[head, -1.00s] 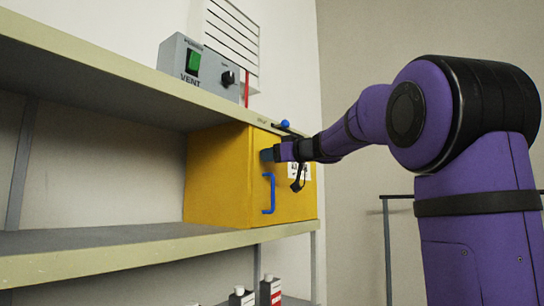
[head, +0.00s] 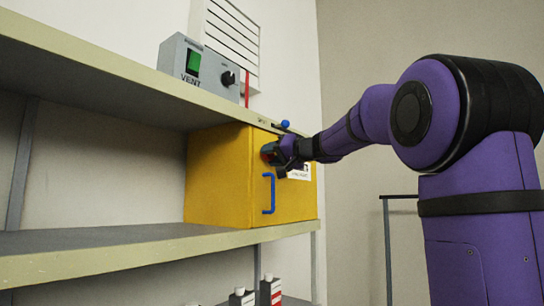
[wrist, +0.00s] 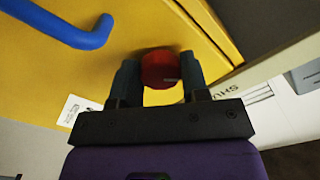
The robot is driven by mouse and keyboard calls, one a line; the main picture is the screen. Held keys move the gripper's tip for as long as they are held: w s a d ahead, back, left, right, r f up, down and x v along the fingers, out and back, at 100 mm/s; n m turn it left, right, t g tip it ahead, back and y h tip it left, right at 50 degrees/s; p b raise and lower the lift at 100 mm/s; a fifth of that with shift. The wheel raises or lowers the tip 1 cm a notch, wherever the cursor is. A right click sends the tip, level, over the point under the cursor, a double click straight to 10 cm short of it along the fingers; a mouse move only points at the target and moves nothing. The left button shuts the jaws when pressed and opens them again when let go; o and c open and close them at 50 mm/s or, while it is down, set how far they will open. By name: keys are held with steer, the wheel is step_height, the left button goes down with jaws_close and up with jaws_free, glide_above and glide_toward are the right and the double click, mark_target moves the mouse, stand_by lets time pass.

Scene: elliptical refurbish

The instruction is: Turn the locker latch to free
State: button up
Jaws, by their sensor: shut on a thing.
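The yellow locker (head: 217,175) stands on the middle shelf with its door facing right. The door bears a blue bar handle (head: 268,193), also seen at the top left of the wrist view (wrist: 78,30). The latch is a round red knob (wrist: 161,70) near the door's upper edge. My gripper (head: 270,153) is at the door, above the handle. In the wrist view my gripper (wrist: 159,76) has its two dark teal fingers on either side of the knob, shut on it. The fingers hide the knob's sides, and its turn angle is unclear.
The upper shelf's edge (head: 90,68) runs just above the locker. A grey VENT box (head: 200,70) with a green switch and black dial stands on it. A blue ball-ended lever (head: 285,124) is at that edge. The middle shelf's left part is clear.

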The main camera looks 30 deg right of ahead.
steer(key=m, duration=0.4)
steer(key=shift+m, duration=2.2)
steer(key=o, duration=0.9)
steer(key=v, duration=1)
steer(key=shift+s+d+r, duration=0.1)
steer(key=shift+s, duration=0.3)
